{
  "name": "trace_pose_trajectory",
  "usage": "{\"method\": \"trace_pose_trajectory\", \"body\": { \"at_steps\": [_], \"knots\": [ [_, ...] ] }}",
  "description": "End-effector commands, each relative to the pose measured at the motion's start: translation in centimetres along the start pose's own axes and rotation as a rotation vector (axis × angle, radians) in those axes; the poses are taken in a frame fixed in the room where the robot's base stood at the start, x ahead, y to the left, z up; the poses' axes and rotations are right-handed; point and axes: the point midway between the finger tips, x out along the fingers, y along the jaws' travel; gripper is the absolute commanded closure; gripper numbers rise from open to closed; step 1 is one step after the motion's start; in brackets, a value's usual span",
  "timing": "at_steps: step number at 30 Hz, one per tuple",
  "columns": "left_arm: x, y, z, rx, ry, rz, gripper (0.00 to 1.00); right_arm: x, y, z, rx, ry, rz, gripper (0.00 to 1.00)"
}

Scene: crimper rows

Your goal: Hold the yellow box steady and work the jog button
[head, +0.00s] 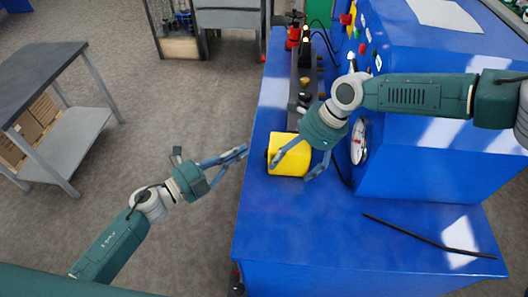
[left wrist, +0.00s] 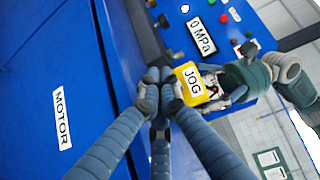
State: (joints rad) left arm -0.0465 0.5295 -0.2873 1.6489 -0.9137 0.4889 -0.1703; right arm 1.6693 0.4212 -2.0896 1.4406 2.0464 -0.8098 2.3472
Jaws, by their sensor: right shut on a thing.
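The yellow box (head: 287,163) sits on the blue bench near its left edge. In the left wrist view its yellow face (left wrist: 187,74) carries the label JOG. My right gripper (head: 291,171) is shut on the box, its fingers on either side. A dark round part (head: 268,156) shows at the box's left end; I cannot tell for sure that it is the jog button. My left gripper (head: 244,151) has its fingertips together, empty, just left of the box and apart from it in the head view. Its closed tips (left wrist: 158,75) show in the left wrist view.
The blue bench (head: 300,230) has a tall blue cabinet (head: 420,170) with a gauge (head: 358,142) at the right. A dark crimper row (head: 302,85) stands behind the box. A black rod (head: 430,240) lies at the front. A grey table (head: 40,80) stands far left.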

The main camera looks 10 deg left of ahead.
Motion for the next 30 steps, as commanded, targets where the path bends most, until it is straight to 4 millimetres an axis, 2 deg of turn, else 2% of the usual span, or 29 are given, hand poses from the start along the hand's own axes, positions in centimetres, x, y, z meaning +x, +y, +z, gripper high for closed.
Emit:
{"method": "trace_pose_trajectory", "body": {
  "at_steps": [8,28,29,30],
  "knots": [
    [-1.4,0.0,1.5,0.001,-0.001,0.001,1.00,0.1,0.1,0.0,0.001,0.000,0.002,0.50],
    [-1.5,0.0,1.6,0.000,-0.001,0.000,1.00,0.1,0.1,0.0,0.001,0.000,0.002,0.50],
    [-1.5,0.0,1.6,0.000,-0.001,0.000,1.00,0.1,0.1,0.0,0.001,0.000,0.002,0.13],
    [-1.5,0.0,1.6,0.000,-0.001,0.000,1.00,0.1,0.1,0.0,0.001,0.000,0.002,0.05]
  ]
}}
